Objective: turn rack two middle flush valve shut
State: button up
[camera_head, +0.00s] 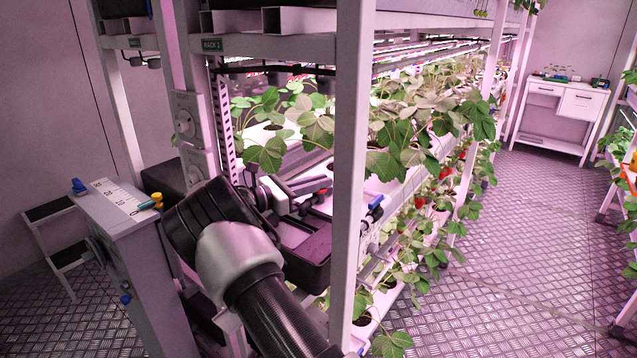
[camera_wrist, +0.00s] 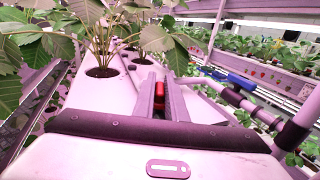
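A small red part, perhaps a valve handle (camera_wrist: 159,89), shows in the gap between the fingers of my gripper (camera_wrist: 160,84) in the wrist view. Whether the fingers touch it is unclear. In the head view my gripper (camera_head: 314,187) reaches in behind the white front post, below the plants. A blue handle (camera_head: 375,203) sits just right of that post, by the middle tier. A blue handle (camera_wrist: 241,82) also shows right of the fingers in the wrist view. I cannot tell which handle is the middle flush valve.
A white rack post (camera_head: 349,120) stands close to my gripper. A black box (camera_head: 305,245) is below it. Strawberry plants (camera_head: 400,140) crowd the tiers. A grey cabinet (camera_head: 140,270) is at left. The aisle floor (camera_head: 510,240) at right is clear.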

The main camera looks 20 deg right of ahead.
jog(key=o, duration=0.4)
jog(key=shift+c, duration=0.2)
jog(key=shift+a, duration=0.15)
jog(key=a, duration=0.3)
jog(key=s+a, duration=0.1)
jog(key=a, duration=0.3)
jog(key=shift+s, duration=0.2)
jog(key=shift+c, duration=0.2)
